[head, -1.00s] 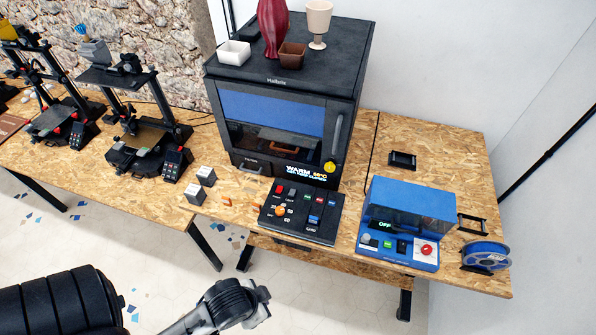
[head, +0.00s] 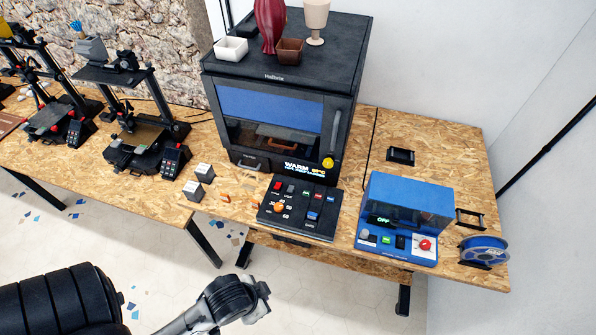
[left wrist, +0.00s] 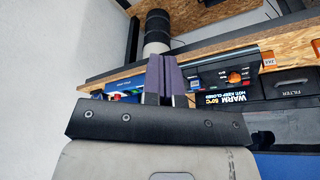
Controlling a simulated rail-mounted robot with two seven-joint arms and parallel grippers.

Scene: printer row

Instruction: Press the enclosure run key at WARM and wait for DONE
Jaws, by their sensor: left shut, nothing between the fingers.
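The black enclosure (head: 275,138) has a closed front door with a window. Its display (head: 305,170) reads WARM with a yellow temperature; in the left wrist view the display (left wrist: 228,98) reads WARM 50°C. A black control panel (head: 300,208) in front holds several coloured keys, an orange knob (head: 278,207) and a blue switch (head: 313,216); the key labels are too small to read. My left gripper (left wrist: 166,62) is shut and empty, its fingers apart from the panel. In the head view my left arm shows at the bottom, its fingertips indistinct. My right gripper is out of view.
A blue box (head: 410,210) showing OFF stands right of the panel, beside a blue spool (head: 484,250). Two small white-topped blocks (head: 198,180) are at left. Printers (head: 145,130) stand further left. A vase (head: 270,25), bowls and a goblet stand on the enclosure.

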